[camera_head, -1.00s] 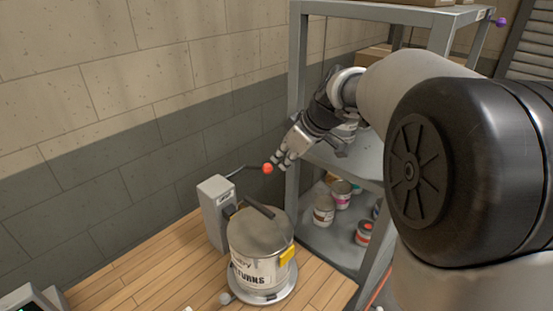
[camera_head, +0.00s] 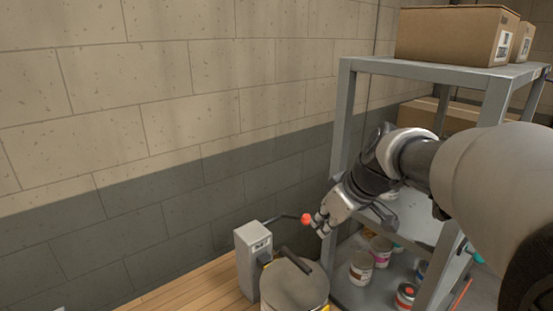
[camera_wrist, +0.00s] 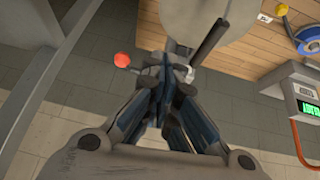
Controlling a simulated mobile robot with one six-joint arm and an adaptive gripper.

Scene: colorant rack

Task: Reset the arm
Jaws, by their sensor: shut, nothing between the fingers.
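My gripper (camera_head: 318,228) is at the end of my arm, in front of the grey shelf rack, with its fingers together and nothing between them. In the wrist view my gripper (camera_wrist: 165,68) also shows shut. A red ball knob (camera_head: 306,219) on a thin dark lever sits just left of the fingertips in the head view. The knob (camera_wrist: 122,60) is left of the fingers in the wrist view, apart from them there. In the head view I cannot tell whether they touch. The lever belongs to a grey box machine (camera_head: 252,262).
A lidded can (camera_head: 294,288) stands beside the machine on a wooden counter (camera_head: 190,290). The rack (camera_head: 342,130) holds paint cans (camera_head: 361,267) low down and cardboard boxes (camera_head: 450,35) on top. A scale with green digits (camera_wrist: 305,100) shows at the wrist view's right.

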